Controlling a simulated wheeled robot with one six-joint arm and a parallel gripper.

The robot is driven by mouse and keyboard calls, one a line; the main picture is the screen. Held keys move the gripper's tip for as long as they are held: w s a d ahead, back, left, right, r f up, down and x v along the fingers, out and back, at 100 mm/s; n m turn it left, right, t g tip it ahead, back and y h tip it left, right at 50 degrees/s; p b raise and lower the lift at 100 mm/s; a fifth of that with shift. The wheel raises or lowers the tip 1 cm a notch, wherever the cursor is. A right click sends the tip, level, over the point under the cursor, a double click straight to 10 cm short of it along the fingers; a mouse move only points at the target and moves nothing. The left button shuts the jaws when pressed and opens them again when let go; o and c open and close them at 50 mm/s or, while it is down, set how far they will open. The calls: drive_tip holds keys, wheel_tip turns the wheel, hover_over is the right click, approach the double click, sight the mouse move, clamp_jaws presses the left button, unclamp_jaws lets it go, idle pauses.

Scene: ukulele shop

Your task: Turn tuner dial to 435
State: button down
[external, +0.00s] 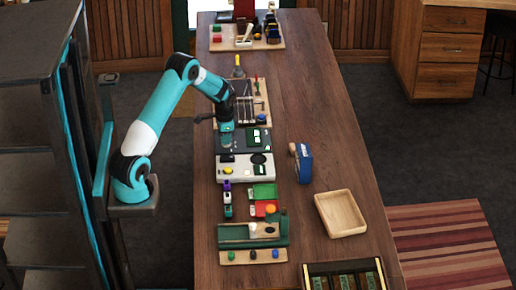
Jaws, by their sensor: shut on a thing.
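The tuner looks to be the dark panel (239,149) on the long table, with a small green-and-white display (254,136) on its right side. The display's reading is too small to tell. My gripper (226,136) points down over the left part of this panel and is shut on what seems to be the tuner dial. The arm's end and fingers hide most of the dial, so its angle cannot be told.
A pale panel (262,174) with a black knob and yellow part lies just in front. Behind is a board with rods (266,88). A blue boxed item (304,165) and an empty wooden tray (340,214) stand to the right. The table's right side is mostly clear.

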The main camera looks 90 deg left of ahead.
drive_tip(key=shift+n, duration=1.1)
drive_tip(key=c, duration=1.2)
unclamp_jaws()
drive_tip(key=shift+o, duration=0.2)
wheel_tip(320, 180, up, 18)
drive_tip(key=b, duration=0.3)
drive_tip(key=shift+f+b, duration=0.25)
drive_tip(key=shift+b, duration=0.15)
drive_tip(key=shift+d, duration=0.1)
